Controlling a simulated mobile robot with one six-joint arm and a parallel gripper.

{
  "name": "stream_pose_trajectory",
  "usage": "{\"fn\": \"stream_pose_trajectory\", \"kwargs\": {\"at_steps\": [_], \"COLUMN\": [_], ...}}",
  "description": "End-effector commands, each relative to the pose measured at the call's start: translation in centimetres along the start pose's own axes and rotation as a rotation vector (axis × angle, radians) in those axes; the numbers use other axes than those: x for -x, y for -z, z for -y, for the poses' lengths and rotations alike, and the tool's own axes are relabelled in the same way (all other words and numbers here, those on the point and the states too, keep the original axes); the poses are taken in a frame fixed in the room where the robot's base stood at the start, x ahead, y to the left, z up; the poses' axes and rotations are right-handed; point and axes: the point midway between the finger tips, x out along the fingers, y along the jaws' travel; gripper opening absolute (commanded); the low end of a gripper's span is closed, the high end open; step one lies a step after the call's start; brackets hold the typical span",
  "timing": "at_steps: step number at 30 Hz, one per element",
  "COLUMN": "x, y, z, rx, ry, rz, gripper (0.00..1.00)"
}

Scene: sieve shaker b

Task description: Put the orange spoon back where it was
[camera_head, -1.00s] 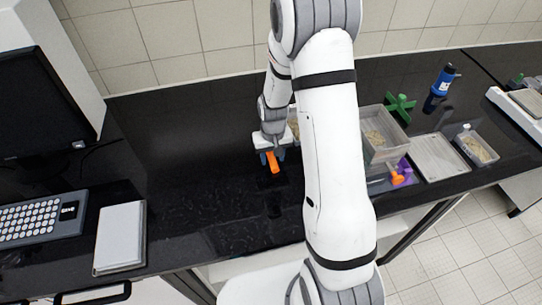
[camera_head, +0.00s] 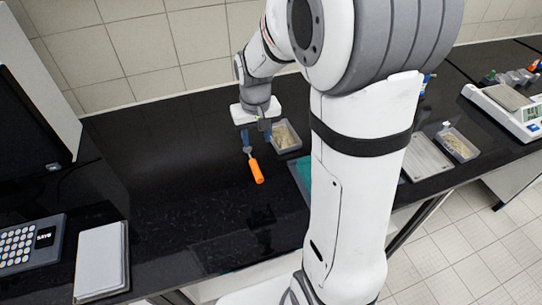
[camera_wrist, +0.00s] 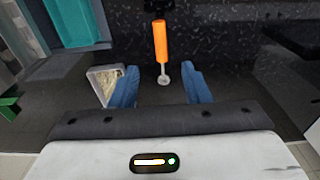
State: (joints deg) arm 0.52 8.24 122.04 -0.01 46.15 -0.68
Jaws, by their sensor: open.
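The orange spoon (camera_head: 257,172) shows on the black bench with its orange handle toward the front and its grey end toward my gripper. My gripper (camera_head: 256,137) is open at the spoon's far end. In the wrist view, the spoon (camera_wrist: 161,45) lies in line with the gap between the blue fingers (camera_wrist: 161,87), its small round end near the fingertips. Neither finger visibly touches it. I cannot tell how high the fingers are above the bench.
A small tray of pale grains (camera_head: 287,137) stands close right of my gripper; it also shows in the wrist view (camera_wrist: 105,84). A teal surface (camera_head: 303,172) is partly hidden by my arm. Grey trays and a scale (camera_head: 507,105) are at right. The bench (camera_head: 170,190) left of the spoon is clear.

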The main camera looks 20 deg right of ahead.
Motion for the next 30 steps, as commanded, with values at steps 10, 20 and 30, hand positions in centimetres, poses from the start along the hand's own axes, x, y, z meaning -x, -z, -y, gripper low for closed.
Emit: {"fn": "stream_pose_trajectory", "kwargs": {"at_steps": [10,20,30], "x": [8.6,10.5,10.5], "y": [-10.3,-16.8,-17.4], "z": [0.1,0.5,0.6], "rx": [0.007,0.011,0.011], "ry": [-0.002,-0.003,-0.003], "rz": [-0.162,-0.253,-0.258], "gripper": [0.43,0.43,0.43]}}
